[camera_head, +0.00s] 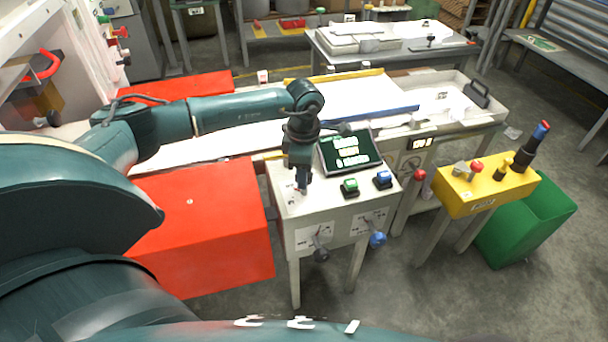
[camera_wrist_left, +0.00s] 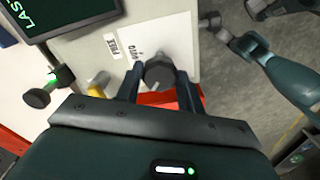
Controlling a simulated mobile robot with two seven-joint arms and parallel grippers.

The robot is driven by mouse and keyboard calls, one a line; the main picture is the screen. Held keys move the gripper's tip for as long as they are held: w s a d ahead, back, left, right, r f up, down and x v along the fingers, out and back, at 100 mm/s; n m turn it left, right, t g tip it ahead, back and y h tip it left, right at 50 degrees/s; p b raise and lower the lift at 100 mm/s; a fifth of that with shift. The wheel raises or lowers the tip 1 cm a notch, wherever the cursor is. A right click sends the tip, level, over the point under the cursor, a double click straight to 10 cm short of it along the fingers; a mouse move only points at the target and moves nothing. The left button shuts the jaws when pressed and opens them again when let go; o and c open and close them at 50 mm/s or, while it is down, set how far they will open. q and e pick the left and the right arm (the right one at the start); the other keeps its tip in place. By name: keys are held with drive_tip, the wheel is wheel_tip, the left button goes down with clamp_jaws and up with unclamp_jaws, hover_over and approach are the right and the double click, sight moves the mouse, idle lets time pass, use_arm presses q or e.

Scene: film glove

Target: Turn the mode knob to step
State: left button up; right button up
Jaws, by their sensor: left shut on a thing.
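The mode knob (camera_wrist_left: 158,73) is a small dark round knob on the white top of the control cabinet (camera_head: 283,178). It shows in the left wrist view between my two fingers, with small printed labels (camera_wrist_left: 122,46) beside it that I cannot read surely. My left gripper (camera_head: 302,187) reaches down onto the near left part of the cabinet top and is shut on the knob. In the head view the gripper hides the knob. The knob's exact setting is hard to tell.
A dark screen with green text (camera_head: 350,150) stands behind the gripper. A green button (camera_head: 349,187) and a blue button (camera_head: 383,179) sit to its right. Knobs (camera_head: 321,254) stick out of the cabinet front. A red box (camera_head: 205,225) stands at the left, a yellow panel (camera_head: 485,185) at the right.

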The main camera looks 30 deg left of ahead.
use_arm(q)
drive_tip(key=shift+m, duration=0.6)
use_arm(e)
drive_tip(key=shift+w+d+f, duration=0.1)
drive_tip(key=shift+w+f, duration=0.05)
drive_tip(key=shift+f, duration=0.15)
use_arm(q)
drive_tip(key=shift+b, duration=0.3)
use_arm(e)
drive_tip(key=shift+w+r+m, duration=0.1)
drive_tip(key=shift+m, duration=0.2)
use_arm(q)
drive_tip(key=o, duration=1)
wheel_tip(320, 180, up, 13)
drive_tip(key=shift+r+b, duration=0.15)
drive_tip(key=shift+b, duration=0.2)
